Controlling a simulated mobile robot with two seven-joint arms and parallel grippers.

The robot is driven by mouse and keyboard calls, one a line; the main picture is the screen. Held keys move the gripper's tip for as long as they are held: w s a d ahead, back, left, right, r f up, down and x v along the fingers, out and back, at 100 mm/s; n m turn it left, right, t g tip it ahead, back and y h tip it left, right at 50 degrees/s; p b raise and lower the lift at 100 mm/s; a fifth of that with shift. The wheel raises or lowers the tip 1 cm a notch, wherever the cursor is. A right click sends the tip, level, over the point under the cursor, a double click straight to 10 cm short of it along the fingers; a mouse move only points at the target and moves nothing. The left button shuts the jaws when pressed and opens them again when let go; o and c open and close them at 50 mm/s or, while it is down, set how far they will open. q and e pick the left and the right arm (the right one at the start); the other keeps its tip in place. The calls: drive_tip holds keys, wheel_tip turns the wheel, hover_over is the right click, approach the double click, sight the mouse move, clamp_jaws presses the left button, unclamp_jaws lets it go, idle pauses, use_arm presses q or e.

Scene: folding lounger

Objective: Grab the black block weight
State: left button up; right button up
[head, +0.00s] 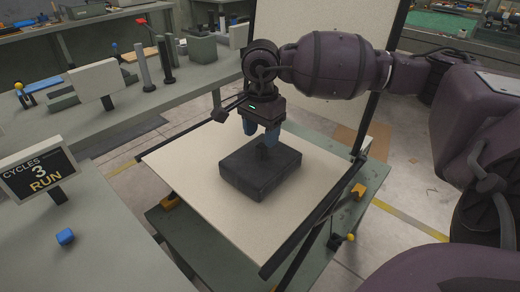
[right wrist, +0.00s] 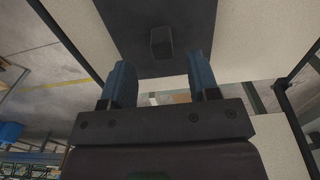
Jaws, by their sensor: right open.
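The black block weight (head: 256,182) is a flat, dark rectangular slab lying on the cream lounger panel (head: 195,165). In the right wrist view the slab (right wrist: 120,25) has a small raised knob (right wrist: 161,42) on its top. My right gripper (head: 261,134) points down just above the block, its blue fingers apart. In the right wrist view the knob lies ahead of the gap between the fingertips (right wrist: 160,68), and nothing is held there. In the head view the fingers partly hide the knob. My left gripper is not in view.
The lounger's upright back panel (head: 310,25) stands behind, with dark frame rails along the sides. Posts and blocks stand on the bench behind. Bare panel surrounds the block.

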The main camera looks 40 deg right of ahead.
sight(261, 145)
wheel_tip(261, 145, down, 5)
drive_tip(key=shift+w+d+r+b, duration=0.1)
drive_tip(key=shift+w+d+b, duration=0.05)
drive_tip(key=shift+b, duration=0.4)
drive_tip(key=shift+r, duration=0.1)
clamp_jaws()
idle(0.9)
